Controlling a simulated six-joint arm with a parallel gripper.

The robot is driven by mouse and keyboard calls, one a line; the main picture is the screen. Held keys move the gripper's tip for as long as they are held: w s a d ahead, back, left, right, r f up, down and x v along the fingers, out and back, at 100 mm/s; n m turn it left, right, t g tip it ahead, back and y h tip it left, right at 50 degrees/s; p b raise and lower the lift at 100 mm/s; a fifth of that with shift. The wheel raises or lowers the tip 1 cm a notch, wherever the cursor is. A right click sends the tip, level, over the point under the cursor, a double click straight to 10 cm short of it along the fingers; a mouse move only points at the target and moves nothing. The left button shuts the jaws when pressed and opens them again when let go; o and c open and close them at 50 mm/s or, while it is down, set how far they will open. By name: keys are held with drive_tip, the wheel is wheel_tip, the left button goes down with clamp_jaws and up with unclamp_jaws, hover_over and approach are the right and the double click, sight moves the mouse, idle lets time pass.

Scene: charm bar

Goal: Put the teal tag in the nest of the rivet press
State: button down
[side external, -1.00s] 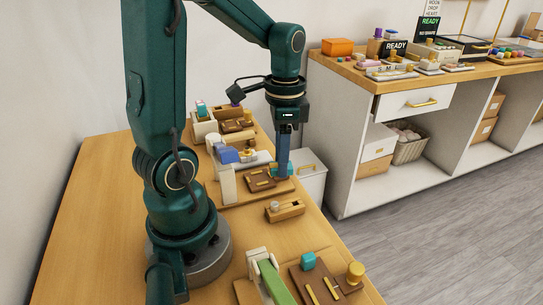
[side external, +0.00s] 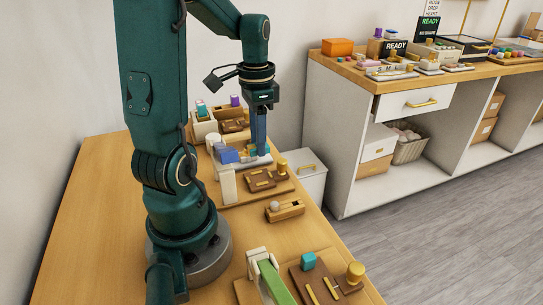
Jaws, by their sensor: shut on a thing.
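My gripper (side external: 260,150) is at the middle station on the far half of the bench, its fingers pointing down. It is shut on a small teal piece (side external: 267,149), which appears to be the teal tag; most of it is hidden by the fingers. The piece is just right of a device with blue blocks (side external: 229,156) on a pale base. I cannot tell whether this device is the rivet press, or whether the tag touches it. A nest is not clearly visible. Another teal block (side external: 308,260) sits on the front brown fixture.
A brown board with a gold knob (side external: 282,166) lies in front of my gripper. A wooden block with a grey ball (side external: 285,209) and a green-lever device (side external: 272,279) stand nearer. A bin of coloured pieces (side external: 204,121) stands behind. Bench wood at left is clear.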

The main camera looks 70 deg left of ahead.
hover_over(259, 179)
drive_tip(key=shift+f, duration=2.25)
drive_tip(key=shift+f, duration=1.45)
idle(1.2)
drive_tip(key=shift+c, duration=2.2)
unclamp_jaws()
drive_tip(key=shift+r, duration=2.6)
